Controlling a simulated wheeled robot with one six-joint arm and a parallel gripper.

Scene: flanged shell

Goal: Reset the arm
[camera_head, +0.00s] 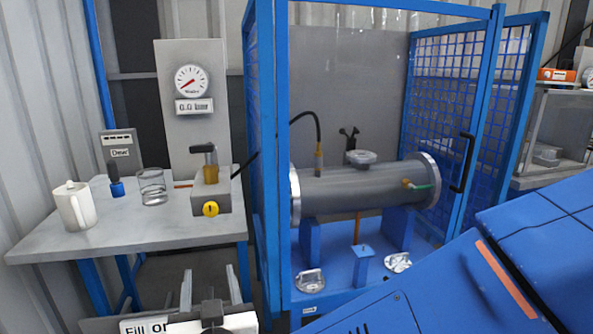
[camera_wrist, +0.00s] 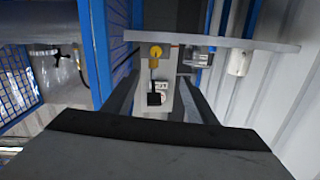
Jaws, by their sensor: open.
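My gripper (camera_head: 210,278) shows at the bottom of the head view, in front of the bench, with its two grey fingers apart and nothing between them. In the wrist view my gripper (camera_wrist: 160,92) has its dark fingers spread, with the bench scene upside down beyond them. A hand pump (camera_head: 210,192) with a yellow knob stands on the bench, apart from my gripper. The grey flanged shell (camera_head: 360,188) lies horizontally on blue supports inside the cage. It shows in part in the wrist view (camera_wrist: 32,28).
A pressure gauge (camera_head: 190,80) is on the board behind. The blue cage (camera_head: 267,150) stands right of the bench. A "Fill or" sign (camera_head: 145,326) is low in front.

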